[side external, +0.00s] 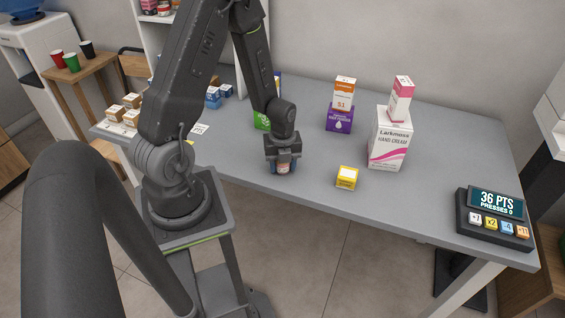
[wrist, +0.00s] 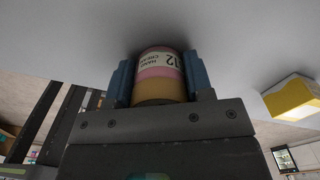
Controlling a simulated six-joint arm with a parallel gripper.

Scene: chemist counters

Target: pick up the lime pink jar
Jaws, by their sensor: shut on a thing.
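The jar (wrist: 160,72) shows in the wrist view, pink with a tan-orange part nearest my gripper. Its white label reads "12" and what looks like "cream", upside down in this view. My gripper (wrist: 158,82) is shut on it, with a blue-grey finger on each side of the jar. In the side view my gripper (side external: 282,168) points down low at the counter, and the jar is mostly hidden between its fingers. I cannot tell whether the jar touches the counter.
A yellow box (side external: 347,178) stands close to the right. A hand cream box (side external: 389,140) carries a smaller pink-white box (side external: 400,99). A purple box (side external: 339,120) carries an orange-white box (side external: 344,94). A points device (side external: 494,218) sits at the right end. Bare counter lies between.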

